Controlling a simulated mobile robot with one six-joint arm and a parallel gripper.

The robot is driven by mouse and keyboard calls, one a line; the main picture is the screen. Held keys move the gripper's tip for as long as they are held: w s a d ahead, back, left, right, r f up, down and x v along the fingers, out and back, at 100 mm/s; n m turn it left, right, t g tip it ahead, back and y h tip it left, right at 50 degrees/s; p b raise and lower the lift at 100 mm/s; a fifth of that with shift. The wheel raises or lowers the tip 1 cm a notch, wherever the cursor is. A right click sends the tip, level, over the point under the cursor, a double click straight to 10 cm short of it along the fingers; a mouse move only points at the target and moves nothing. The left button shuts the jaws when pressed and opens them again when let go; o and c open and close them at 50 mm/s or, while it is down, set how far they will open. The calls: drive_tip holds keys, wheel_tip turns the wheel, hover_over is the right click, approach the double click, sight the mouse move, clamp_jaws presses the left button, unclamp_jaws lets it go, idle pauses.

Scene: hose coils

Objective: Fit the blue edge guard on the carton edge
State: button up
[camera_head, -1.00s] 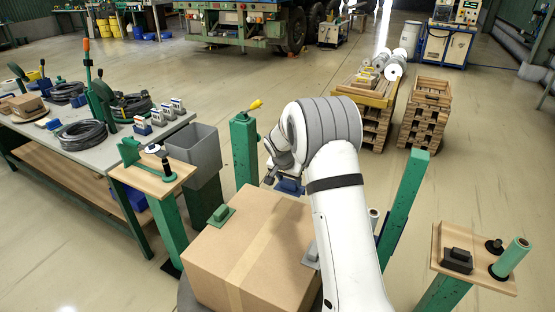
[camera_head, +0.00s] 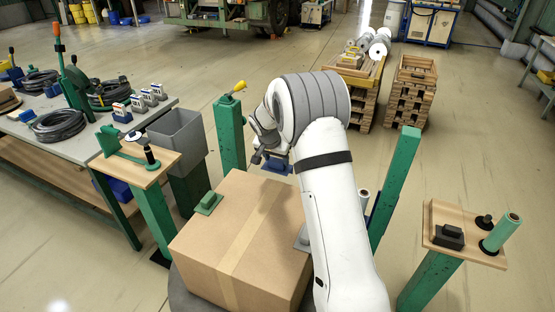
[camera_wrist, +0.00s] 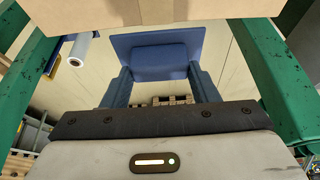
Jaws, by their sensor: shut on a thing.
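The carton (camera_head: 205,245) is a brown box with a lighter tape strip across its top. In the head view my gripper (camera_head: 270,157) is just beyond the carton's far edge, partly hidden by my arm. It is shut on the blue edge guard (camera_head: 280,167). In the wrist view the blue edge guard (camera_wrist: 158,52) spans between my two blue fingers (camera_wrist: 162,74), its broad plate facing the camera. The carton (camera_wrist: 150,10) fills the top of the wrist view. The guard appears close to the carton; I cannot tell whether they touch.
A green guard (camera_head: 208,203) sits on the carton's left edge and a grey one (camera_head: 303,238) on its right edge. Green posts (camera_head: 229,135) (camera_head: 397,190) stand at the far left and right. A cluttered workbench (camera_head: 60,152) is at left; a small stand (camera_head: 440,215) is at right.

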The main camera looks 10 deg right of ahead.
sight(275, 169)
drive_tip(key=shift+f+b, duration=3.15)
drive_tip(key=shift+f, duration=0.3)
drive_tip(key=shift+b, duration=0.75)
drive_tip(key=shift+f+b, duration=0.6)
drive_tip(key=o, duration=1.1)
drive_tip(key=shift+r, duration=0.1)
drive_tip(key=shift+p+v, duration=0.85)
drive_tip(key=shift+v, duration=3.05)
